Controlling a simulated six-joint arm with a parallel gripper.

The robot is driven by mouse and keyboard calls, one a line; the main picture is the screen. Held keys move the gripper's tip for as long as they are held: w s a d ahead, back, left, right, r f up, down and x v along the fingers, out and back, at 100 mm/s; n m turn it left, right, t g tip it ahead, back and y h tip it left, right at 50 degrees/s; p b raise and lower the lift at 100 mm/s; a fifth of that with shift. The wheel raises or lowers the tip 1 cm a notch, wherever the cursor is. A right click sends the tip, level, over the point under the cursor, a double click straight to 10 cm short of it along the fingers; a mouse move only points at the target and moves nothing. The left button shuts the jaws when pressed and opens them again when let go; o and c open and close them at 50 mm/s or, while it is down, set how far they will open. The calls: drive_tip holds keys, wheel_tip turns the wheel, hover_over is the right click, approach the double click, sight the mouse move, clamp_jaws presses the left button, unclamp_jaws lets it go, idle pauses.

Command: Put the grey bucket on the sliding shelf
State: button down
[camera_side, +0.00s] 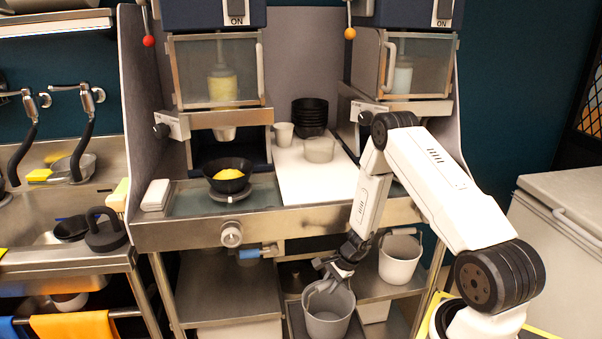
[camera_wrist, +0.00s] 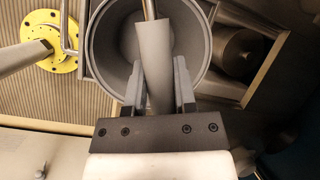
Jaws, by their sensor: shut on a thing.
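The grey bucket (camera_side: 328,322) hangs upright at the bottom centre of the side view, at the front of the lower shelves. My gripper (camera_side: 337,273) is directly above it, shut on its handle. In the wrist view, the handle's grey grip (camera_wrist: 153,60) lies between both fingers of my gripper (camera_wrist: 156,88), and the empty bucket's round interior (camera_wrist: 112,45) opens beneath. A dark shelf (camera_side: 297,322), apparently the sliding shelf, shows beside and behind the bucket. Whether the bucket touches it cannot be told.
A white bucket (camera_side: 400,262) stands on the lower shelf to the right. The steel counter edge (camera_side: 290,222) lies above, with a valve (camera_side: 250,253) under it. A black bowl (camera_side: 228,178) with yellow contents sits on the counter. A sink (camera_side: 60,262) is left.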

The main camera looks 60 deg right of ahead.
drive_tip(key=shift+f, duration=0.1)
drive_tip(key=shift+c, duration=2.1)
unclamp_jaws()
drive_tip(key=v, duration=1.2)
